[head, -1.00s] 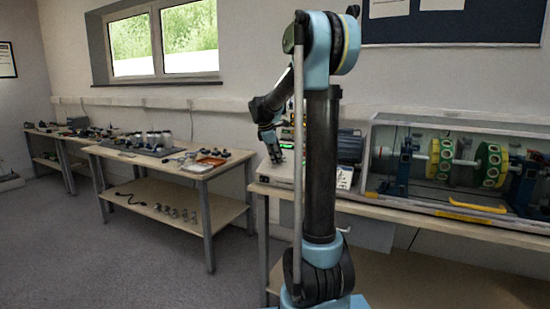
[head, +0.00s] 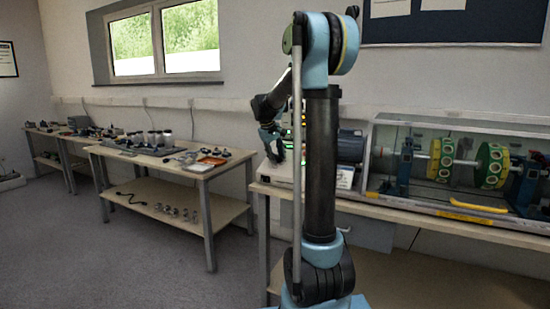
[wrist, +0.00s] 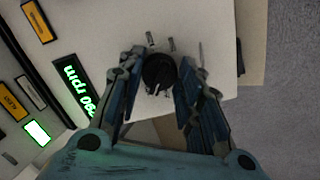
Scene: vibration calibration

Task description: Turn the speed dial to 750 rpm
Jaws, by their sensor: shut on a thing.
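The speed dial (wrist: 159,72) is a round black knob on a pale panel, near the middle of the wrist view. My gripper (wrist: 161,79) has one finger on each side of it and is shut on it. The fingers hide part of the panel around the dial. A black display (wrist: 76,82) left of the gripper shows green digits and "rpm", turned in the picture. The left finger partly covers the digits, so I cannot read the number surely. In the head view my gripper (head: 272,150) is at the pale control box (head: 282,173), partly behind my arm.
A lit green-white button (wrist: 37,132) and orange-marked labels lie left of the display. A glass-fronted rig with green discs (head: 489,165) stands right on the bench. Another table (head: 205,170) with small parts stands left, with open floor before it.

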